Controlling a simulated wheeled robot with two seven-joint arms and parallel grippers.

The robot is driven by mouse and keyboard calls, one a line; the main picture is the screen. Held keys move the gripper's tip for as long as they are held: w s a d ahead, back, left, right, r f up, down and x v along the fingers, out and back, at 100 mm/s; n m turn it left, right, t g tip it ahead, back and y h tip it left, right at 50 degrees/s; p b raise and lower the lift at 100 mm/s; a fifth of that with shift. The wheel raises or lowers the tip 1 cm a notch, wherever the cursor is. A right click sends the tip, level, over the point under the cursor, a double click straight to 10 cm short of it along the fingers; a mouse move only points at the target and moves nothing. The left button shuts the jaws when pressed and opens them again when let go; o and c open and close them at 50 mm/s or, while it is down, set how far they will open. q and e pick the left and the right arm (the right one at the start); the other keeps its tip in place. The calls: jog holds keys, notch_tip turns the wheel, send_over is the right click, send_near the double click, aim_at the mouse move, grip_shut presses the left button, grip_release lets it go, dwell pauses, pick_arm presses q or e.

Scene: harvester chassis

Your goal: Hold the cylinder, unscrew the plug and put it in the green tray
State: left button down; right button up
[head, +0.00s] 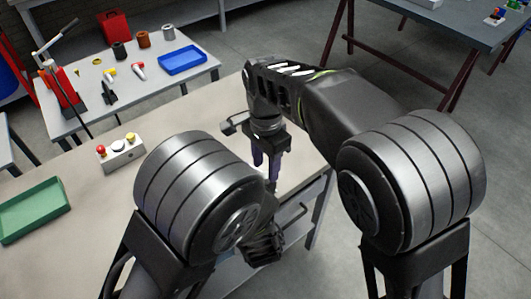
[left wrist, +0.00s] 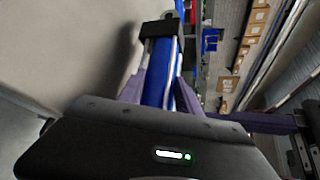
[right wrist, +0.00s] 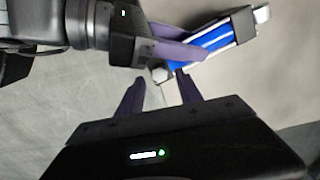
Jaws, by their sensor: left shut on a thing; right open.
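The blue and silver cylinder (right wrist: 215,38) with dark end blocks is held at a slant in my left gripper (right wrist: 178,42), whose purple fingers are shut on it. The cylinder also shows in the left wrist view (left wrist: 160,78), a black block at its far end. My right gripper (right wrist: 160,82) is open just below the cylinder's lower end; a small pale plug-like piece (right wrist: 160,74) shows near its fingertips, and I cannot tell if they touch it. In the head view the right gripper (head: 265,165) points down over the table. The green tray (head: 35,210) lies empty at far left.
The pale worktable (head: 100,215) is mostly clear between the tray and my arms. A button box (head: 121,155) with red, white and yellow buttons stands towards its back. A second table behind holds a blue tray (head: 183,60), a red press (head: 62,92) and small parts.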

aim_at(265, 174)
jog(key=shift+f, duration=1.55)
jog(key=shift+c, duration=0.2)
grip_shut()
jog(key=n, duration=0.3)
jog(key=shift+o, duration=0.6)
grip_release()
